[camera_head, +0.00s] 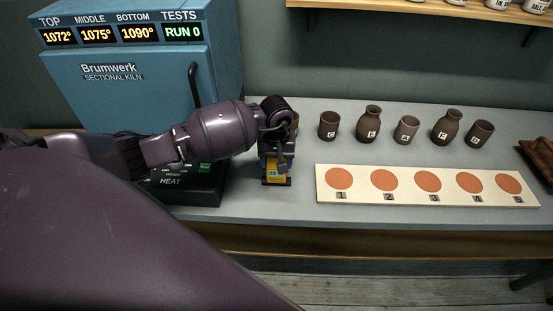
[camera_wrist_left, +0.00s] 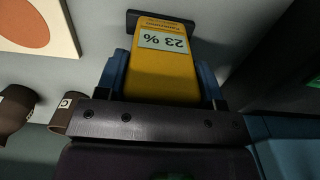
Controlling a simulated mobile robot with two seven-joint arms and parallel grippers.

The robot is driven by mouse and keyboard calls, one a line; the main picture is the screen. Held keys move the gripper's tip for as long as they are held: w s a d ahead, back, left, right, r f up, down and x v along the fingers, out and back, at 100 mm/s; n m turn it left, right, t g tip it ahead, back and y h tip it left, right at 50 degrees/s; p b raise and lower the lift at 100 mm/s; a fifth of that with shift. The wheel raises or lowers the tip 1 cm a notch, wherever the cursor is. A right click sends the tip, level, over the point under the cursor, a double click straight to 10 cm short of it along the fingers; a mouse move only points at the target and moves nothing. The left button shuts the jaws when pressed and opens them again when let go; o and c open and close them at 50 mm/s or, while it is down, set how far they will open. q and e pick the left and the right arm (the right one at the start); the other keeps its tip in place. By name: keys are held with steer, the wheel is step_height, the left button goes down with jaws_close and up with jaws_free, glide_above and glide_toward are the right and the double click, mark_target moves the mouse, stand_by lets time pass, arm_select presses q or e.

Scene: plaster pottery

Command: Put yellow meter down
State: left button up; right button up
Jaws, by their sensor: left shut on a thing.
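The yellow meter (camera_head: 271,172) is at my left gripper (camera_head: 277,165), low over the grey counter between the black heat unit and the numbered board. In the left wrist view the yellow meter (camera_wrist_left: 162,65) fills the middle, with a display reading "23 %". The blue fingers of my left gripper (camera_wrist_left: 162,80) are shut on its two sides. A dark base or foot shows at the meter's far end. I cannot tell whether it touches the counter. My right gripper is not in view.
A black heat unit (camera_head: 185,190) stands just left of the meter. A board (camera_head: 430,201) with numbered orange discs lies to the right. Several brown lettered pots, one of them a vase (camera_head: 368,125), stand behind the board. A blue kiln (camera_head: 130,85) stands at the back left.

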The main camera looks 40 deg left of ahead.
arm_select(q)
steer(key=shift+f, duration=0.1)
steer(key=o, duration=0.8)
steer(key=shift+o, duration=0.2)
step_height(320, 180, up, 11)
steer(key=shift+b, duration=0.6)
steer(key=shift+r, duration=0.65)
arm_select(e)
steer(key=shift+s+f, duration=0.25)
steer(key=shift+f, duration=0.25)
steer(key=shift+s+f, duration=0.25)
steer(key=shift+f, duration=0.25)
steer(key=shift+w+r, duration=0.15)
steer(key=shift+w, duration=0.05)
